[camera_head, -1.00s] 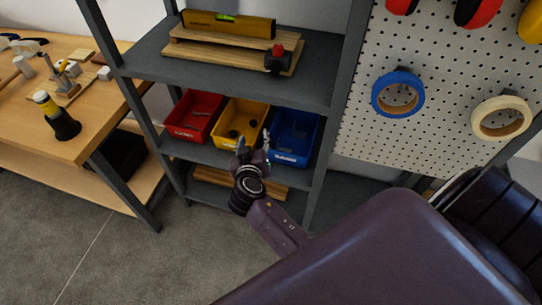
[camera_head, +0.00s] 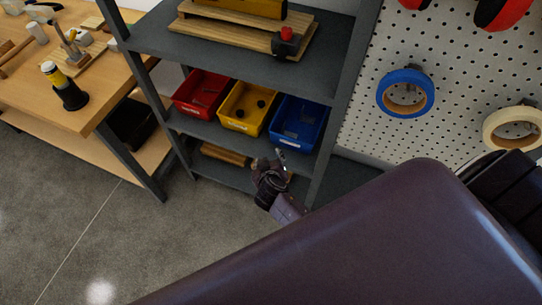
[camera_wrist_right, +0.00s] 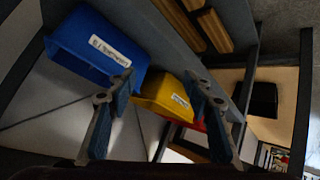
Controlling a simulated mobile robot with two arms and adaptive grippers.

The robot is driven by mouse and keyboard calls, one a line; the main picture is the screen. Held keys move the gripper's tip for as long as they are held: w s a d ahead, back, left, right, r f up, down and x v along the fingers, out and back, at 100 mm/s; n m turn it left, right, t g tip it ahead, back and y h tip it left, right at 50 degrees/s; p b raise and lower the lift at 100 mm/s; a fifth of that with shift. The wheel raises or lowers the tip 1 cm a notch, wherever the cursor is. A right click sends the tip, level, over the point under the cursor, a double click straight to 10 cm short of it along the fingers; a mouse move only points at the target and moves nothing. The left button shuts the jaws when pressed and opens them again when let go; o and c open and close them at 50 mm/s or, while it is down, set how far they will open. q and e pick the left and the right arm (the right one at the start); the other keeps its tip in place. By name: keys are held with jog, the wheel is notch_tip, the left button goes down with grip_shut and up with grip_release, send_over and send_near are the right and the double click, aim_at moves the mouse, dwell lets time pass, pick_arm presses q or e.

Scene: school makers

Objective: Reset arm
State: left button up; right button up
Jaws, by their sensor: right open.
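My right gripper (camera_head: 268,163) is in front of the shelf rack, just below and in front of the blue bin (camera_head: 299,125). In the right wrist view its two fingers (camera_wrist_right: 161,95) are spread wide with nothing between them. The blue bin (camera_wrist_right: 95,45) and the yellow bin (camera_wrist_right: 165,95) lie beyond the fingers there. My right arm crosses the lower right of the head view. My left gripper does not show.
A red bin (camera_head: 203,94) and a yellow bin (camera_head: 247,106) stand beside the blue one on the grey shelf. A workbench (camera_head: 95,112) is at left. A pegboard (camera_head: 440,80) holds blue tape (camera_head: 382,98) and cream tape (camera_head: 490,131). Floor at lower left is clear.

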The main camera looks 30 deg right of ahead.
jog(key=shift+f, duration=0.1)
dwell(0.5)
jog(key=s+a+f+n+g+y, duration=0.25)
jog(key=s+f+g, duration=0.25)
jog(key=s+f, duration=1.5)
jog(key=s+d+f+g+y, duration=0.1)
jog(key=s+f, duration=0.3)
jog(key=s, duration=0.7)
jog(key=s+d+f+g, duration=0.1)
jog(key=s+f, duration=0.3)
jog(key=s, duration=0.8)
jog(key=shift+s+f+g+y, duration=0.3)
jog(key=shift+f+g+y, duration=0.1)
jog(key=shift+g, duration=0.1)
jog(key=shift+m, duration=0.25)
